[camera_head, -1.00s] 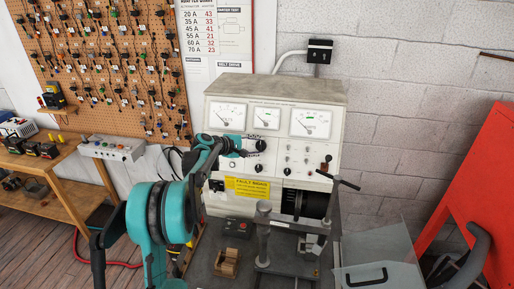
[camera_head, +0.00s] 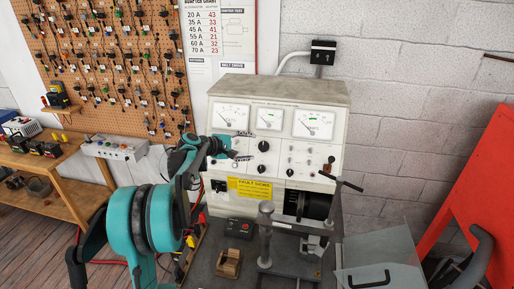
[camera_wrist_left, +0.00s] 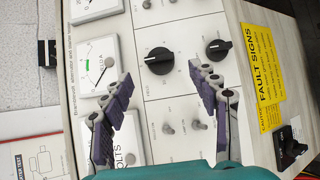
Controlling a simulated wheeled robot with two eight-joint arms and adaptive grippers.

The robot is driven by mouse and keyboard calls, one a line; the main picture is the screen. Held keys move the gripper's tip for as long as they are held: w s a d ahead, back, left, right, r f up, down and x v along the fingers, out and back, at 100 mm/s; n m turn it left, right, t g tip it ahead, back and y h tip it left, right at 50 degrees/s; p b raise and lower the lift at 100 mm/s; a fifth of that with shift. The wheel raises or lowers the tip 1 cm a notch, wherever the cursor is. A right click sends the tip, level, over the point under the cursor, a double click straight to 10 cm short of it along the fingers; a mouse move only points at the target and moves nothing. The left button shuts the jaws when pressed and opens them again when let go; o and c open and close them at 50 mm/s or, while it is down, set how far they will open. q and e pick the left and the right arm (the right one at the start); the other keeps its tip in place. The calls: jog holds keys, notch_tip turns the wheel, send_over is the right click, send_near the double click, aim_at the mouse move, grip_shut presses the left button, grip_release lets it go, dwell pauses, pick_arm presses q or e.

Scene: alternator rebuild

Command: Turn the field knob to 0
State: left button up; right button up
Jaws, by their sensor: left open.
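The white test-bench panel (camera_head: 277,135) carries two black knobs, one above the other. The upper knob (camera_head: 264,146) also shows in the left wrist view (camera_wrist_left: 158,61), and so does the lower knob (camera_head: 261,169), with a white mark (camera_wrist_left: 218,49). My left gripper (camera_head: 238,156) is open and empty, left of the knobs. In the wrist view its purple-padded fingers (camera_wrist_left: 161,78) are spread, with the upper knob framed between and just beyond their tips. My right gripper is not in view.
Three gauges (camera_head: 269,119) line the panel top. Small toggles (camera_wrist_left: 168,128) sit beside the knobs. A yellow fault sign (camera_head: 249,188) is below.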

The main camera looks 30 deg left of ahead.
pick_arm(q)
jog(key=v, duration=0.6)
jog(key=shift+s, duration=0.15)
jog(key=s+d+f+m+g, duration=0.1)
jog(key=s+d+m, duration=0.1)
jog(key=s+d, duration=0.2)
jog(key=s+d+m+g+y, duration=0.1)
jog(key=s+d+m, duration=0.2)
jog(key=d, duration=0.6)
jog(key=s+d+f+m+g+y, duration=0.1)
jog(key=s+d+m+g, duration=0.1)
jog(key=s+d, duration=0.4)
jog(key=shift+s+d+f+m, duration=0.2)
jog(key=shift+d+f+m, duration=0.1)
jog(key=shift+d, duration=0.1)
jog(key=s+d+f+m+g+y, duration=0.1)
jog(key=s+d+f+m+y, duration=0.25)
jog(key=s, duration=0.55)
jog(key=s+d+f+m, duration=0.2)
jog(key=s+f+m, duration=0.35)
jog(key=s, duration=0.35)
notch_tip(320, 180, down, 17)
jog(key=b, duration=1.7)
jog(key=shift+f, duration=0.1)
